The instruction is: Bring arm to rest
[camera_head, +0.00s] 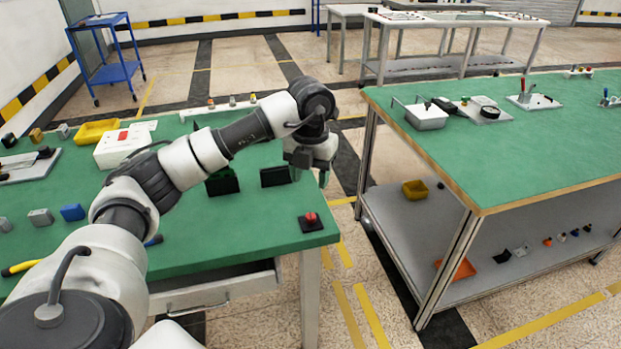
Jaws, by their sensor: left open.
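My left arm comes in from the lower left and reaches over the left green-topped table (235,225). Its wrist bends down near the table's right end. My left gripper (311,176) points downward there, with its two fingers apart and nothing seen between them. It hangs near the table's right edge, above and behind a red button on a black base (311,222). A dark block (274,176) stands just left of the gripper, and another dark block (222,182) is farther left, partly behind my arm. My right gripper is not in view.
A white box with red marks (122,146) and a yellow bin (97,131) sit at the left table's back. A second green-topped table (480,150) with a lower shelf stands right, across a gap of tiled floor. A blue cart (113,72) is behind.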

